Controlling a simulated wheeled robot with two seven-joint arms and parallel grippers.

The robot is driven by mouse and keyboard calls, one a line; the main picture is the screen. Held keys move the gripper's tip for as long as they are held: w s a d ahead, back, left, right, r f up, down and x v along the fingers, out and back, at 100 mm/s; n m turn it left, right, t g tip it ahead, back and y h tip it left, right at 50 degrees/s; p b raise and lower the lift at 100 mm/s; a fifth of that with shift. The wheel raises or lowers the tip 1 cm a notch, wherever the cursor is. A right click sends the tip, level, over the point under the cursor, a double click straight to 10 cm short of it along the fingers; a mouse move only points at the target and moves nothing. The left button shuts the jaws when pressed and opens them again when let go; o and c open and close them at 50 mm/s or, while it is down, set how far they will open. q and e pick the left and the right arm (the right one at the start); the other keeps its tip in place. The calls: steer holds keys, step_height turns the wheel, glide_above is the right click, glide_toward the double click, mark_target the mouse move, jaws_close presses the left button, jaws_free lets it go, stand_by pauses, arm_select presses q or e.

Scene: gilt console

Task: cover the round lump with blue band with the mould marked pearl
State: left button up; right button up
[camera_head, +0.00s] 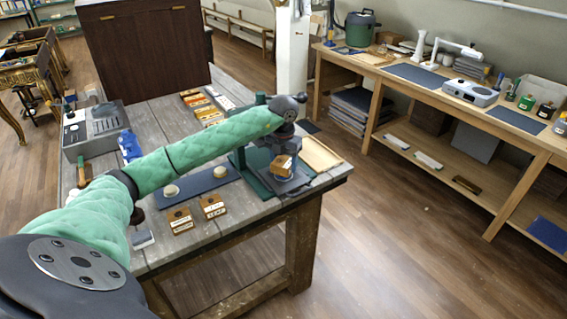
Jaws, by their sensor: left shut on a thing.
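My left gripper (284,148) points down at the right end of the grey wooden table, shut on a small wooden mould (282,166). Its marking is too small to read. The held mould is over or near a dark pad beside a green stand; I cannot tell if it touches. Two pale round lumps sit on a dark blue mat: one at the left (171,190), partly near my arm, and one at the right (220,172). Their band colours are not clear. Two more wooden moulds with pale labels (180,220) (212,206) stand in front of the mat. My right gripper is not in view.
A green stand (240,160) rises behind the held mould. A grey machine (95,130) stands at the table's left, with a blue item (129,146) beside it. Several small labelled blocks (203,108) line the back. A tan board (318,154) lies at the right edge.

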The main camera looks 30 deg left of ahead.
arm_select(q)
steer(key=shift+f+b, duration=0.5)
steer(key=shift+b, duration=0.05)
stand_by(0.9)
steer(key=shift+b, duration=0.5)
stand_by(0.9)
steer(key=o, duration=1.1)
